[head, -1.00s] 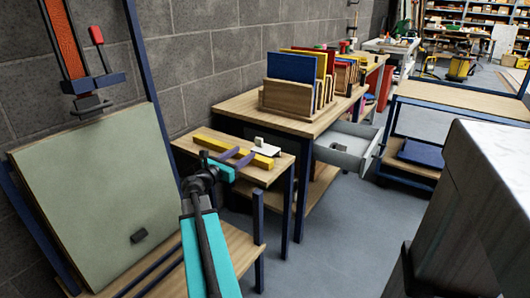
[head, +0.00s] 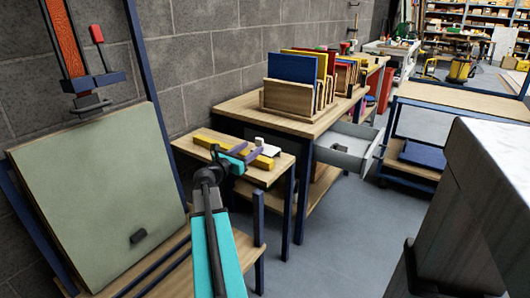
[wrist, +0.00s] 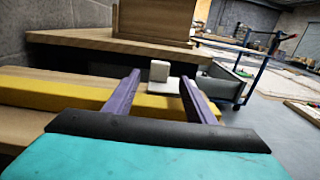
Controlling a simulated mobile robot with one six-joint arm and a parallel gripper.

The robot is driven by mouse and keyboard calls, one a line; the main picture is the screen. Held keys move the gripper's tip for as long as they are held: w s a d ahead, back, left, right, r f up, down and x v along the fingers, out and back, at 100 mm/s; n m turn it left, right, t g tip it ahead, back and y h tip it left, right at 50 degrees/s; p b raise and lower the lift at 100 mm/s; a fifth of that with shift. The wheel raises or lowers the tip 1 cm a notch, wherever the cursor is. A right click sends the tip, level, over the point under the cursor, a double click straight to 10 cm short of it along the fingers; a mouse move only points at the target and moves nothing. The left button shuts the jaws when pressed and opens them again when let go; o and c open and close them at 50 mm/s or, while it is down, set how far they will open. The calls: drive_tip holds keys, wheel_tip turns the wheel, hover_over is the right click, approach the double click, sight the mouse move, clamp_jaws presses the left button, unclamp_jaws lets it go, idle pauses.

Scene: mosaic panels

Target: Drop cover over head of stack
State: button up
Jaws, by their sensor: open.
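My gripper (head: 246,152) has two purple fingers, spread apart and empty, over the small wooden side table (head: 262,176). A small white piece, a flat plate with an upright block (head: 259,141), lies by the yellow bar (head: 205,142) on that table. In the wrist view the white piece (wrist: 160,71) shows between and beyond the fingertips. I cannot tell whether it is the cover. Upright coloured panels, the front one blue (head: 291,67), stand in a wooden rack (head: 287,97) on the bigger bench. I cannot tell whether these are the stack.
A pale green board (head: 90,190) with a dark handle leans at the left. An open grey drawer (head: 345,152) juts from the bigger bench (head: 240,101). A low wood-topped cart (head: 460,100) stands at the right. Grey floor (head: 330,235) between is clear.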

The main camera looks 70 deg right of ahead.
sight(258, 143)
drive_tip(key=shift+b+x, duration=0.55)
drive_tip(key=shift+x, duration=1.45)
drive_tip(key=shift+f, duration=0.1)
drive_tip(key=shift+c, duration=0.3)
drive_tip(key=c, duration=1.2)
drive_tip(key=shift+w, duration=0.1)
